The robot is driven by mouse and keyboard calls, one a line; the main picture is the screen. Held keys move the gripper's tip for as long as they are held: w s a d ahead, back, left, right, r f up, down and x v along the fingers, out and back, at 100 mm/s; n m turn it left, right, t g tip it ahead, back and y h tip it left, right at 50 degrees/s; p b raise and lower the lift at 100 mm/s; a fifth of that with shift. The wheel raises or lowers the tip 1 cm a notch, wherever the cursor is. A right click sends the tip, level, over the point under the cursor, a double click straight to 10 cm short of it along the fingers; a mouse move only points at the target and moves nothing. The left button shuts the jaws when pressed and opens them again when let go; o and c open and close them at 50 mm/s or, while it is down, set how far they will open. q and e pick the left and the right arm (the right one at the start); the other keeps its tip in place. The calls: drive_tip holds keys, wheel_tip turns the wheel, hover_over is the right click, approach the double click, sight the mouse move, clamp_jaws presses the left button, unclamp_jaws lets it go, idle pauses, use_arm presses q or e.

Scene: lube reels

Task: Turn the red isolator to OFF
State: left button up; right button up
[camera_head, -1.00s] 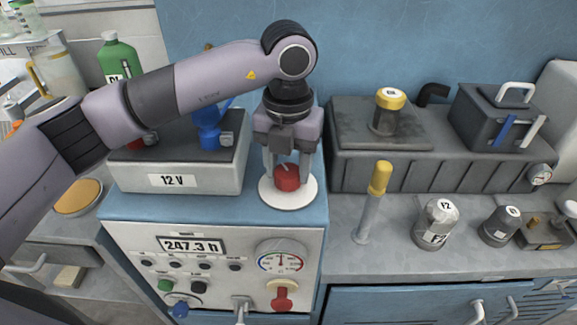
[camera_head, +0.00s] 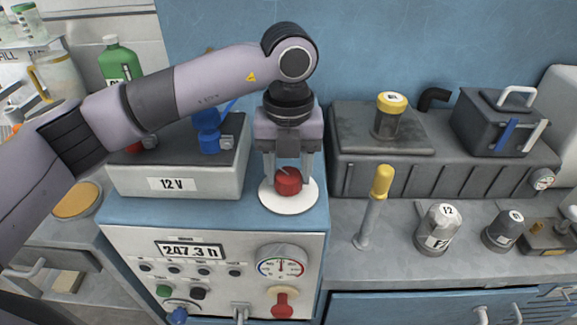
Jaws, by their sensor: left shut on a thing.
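The red isolator (camera_head: 288,183) is a round red knob on a white disc (camera_head: 289,204) on top of the blue cabinet. My left gripper (camera_head: 289,176) points straight down over it, with a finger on either side, shut on the red knob. A thin light mark shows on the knob's top, partly hidden by the gripper; I cannot read an ON or OFF label on the disc. My right gripper is not in view.
A 12 V battery box (camera_head: 172,184) with blue and red parts stands left of the isolator. A yellow-handled lever (camera_head: 381,182) and a dark ribbed tank (camera_head: 440,172) stand to the right.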

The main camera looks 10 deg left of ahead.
sight(288, 174)
use_arm(q)
drive_tip(key=o, duration=1)
drive_tip(key=shift+o, duration=0.2)
wheel_tip(288, 174, up, 7)
drive_tip(key=shift+f, duration=0.2)
drive_tip(key=shift+r, duration=0.35)
